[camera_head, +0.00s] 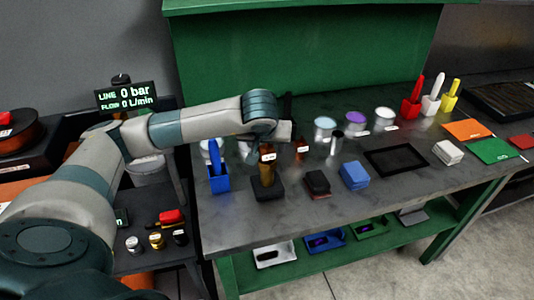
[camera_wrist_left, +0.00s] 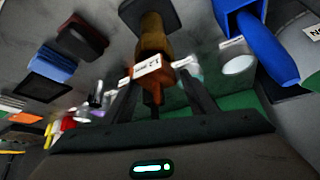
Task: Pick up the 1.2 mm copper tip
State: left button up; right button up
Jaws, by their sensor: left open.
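A copper-brown tip-shaped piece (camera_head: 267,174) with a white label stands upright in a black block (camera_head: 269,192) on the bench. A smaller orange-brown piece (camera_head: 301,146) with a label stands behind it to the right. My left gripper (camera_head: 284,133) hangs just above and behind the labelled piece. In the left wrist view, my left gripper (camera_wrist_left: 156,84) is open, its fingers on either side of the brown piece (camera_wrist_left: 153,38); contact is not clear. My right gripper is not in view.
A blue holder (camera_head: 219,183) stands left of the block. A dark red-black block (camera_head: 317,183), blue boxes (camera_head: 354,175) and a black tray (camera_head: 396,160) lie to the right. Several cans (camera_head: 355,121) stand behind. The bench's front strip is clear.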

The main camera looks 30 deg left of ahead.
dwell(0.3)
pick_arm(q)
grip_shut()
jog(key=shift+r, duration=0.2)
jog(key=shift+r+p, duration=0.3)
jog(key=shift+r, duration=0.3)
notch_tip(320, 180, up, 3)
jog(key=shift+f+p, duration=0.15)
jog(key=shift+p, duration=0.25)
jog(key=w+d+r+p, duration=0.1)
jog(key=w+d+r, duration=0.1)
jog(key=d+r, duration=0.4)
jog(key=d, duration=0.5)
jog(key=shift+d+r+p, duration=0.25)
jog(key=shift+r+p, duration=0.1)
jog(key=shift+r, duration=0.05)
